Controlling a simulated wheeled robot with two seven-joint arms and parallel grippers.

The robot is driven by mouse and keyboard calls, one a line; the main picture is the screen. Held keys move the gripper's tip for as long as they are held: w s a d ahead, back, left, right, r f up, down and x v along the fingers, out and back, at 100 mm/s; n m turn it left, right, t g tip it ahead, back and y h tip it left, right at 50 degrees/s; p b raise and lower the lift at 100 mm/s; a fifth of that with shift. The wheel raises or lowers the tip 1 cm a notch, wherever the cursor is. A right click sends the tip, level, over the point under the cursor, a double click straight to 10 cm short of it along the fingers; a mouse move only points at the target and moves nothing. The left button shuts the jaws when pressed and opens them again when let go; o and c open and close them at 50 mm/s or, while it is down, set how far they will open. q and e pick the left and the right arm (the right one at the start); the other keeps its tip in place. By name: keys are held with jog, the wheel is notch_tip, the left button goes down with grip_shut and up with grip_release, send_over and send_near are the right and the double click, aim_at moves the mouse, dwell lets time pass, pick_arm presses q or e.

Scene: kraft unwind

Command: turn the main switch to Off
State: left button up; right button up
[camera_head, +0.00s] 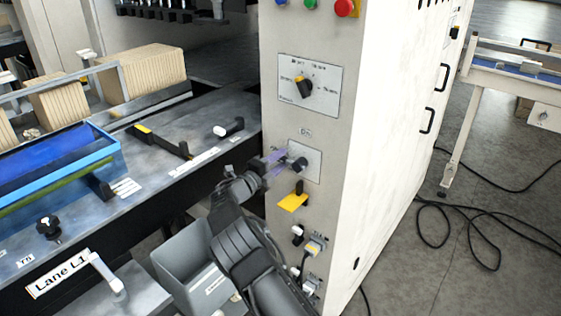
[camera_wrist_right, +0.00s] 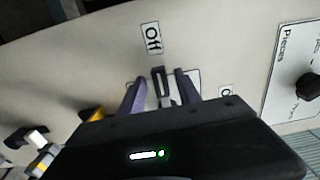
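The main switch (camera_head: 299,163) is a black knob on a white plate on the front of the white cabinet, under an "On" label (camera_head: 305,133). It also shows as a dark handle (camera_wrist_right: 160,84) in the right wrist view, with an "Off" label (camera_wrist_right: 151,38) above it there. My right gripper (camera_head: 277,163) is at the switch, its purple fingers pointing at the panel. In the wrist view the open fingers (camera_wrist_right: 159,92) stand on either side of the handle, with gaps visible. The gripper body hides the plate's lower part. The handle's exact angle is unclear. My left gripper is not in view.
A "Pieces" dial (camera_head: 305,87) sits above the switch, and a yellow-tagged switch (camera_head: 293,201) sits below it. A grey bin (camera_head: 187,262) stands beside my right arm. A bench with a blue tray (camera_head: 60,165) is at left. Cables (camera_head: 470,222) lie on the floor at right.

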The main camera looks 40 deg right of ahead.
jog(key=b+v, duration=0.1)
jog(key=v, duration=0.6)
jog(key=shift+s+a, duration=0.1)
jog(key=shift+a, duration=0.05)
dwell(0.3)
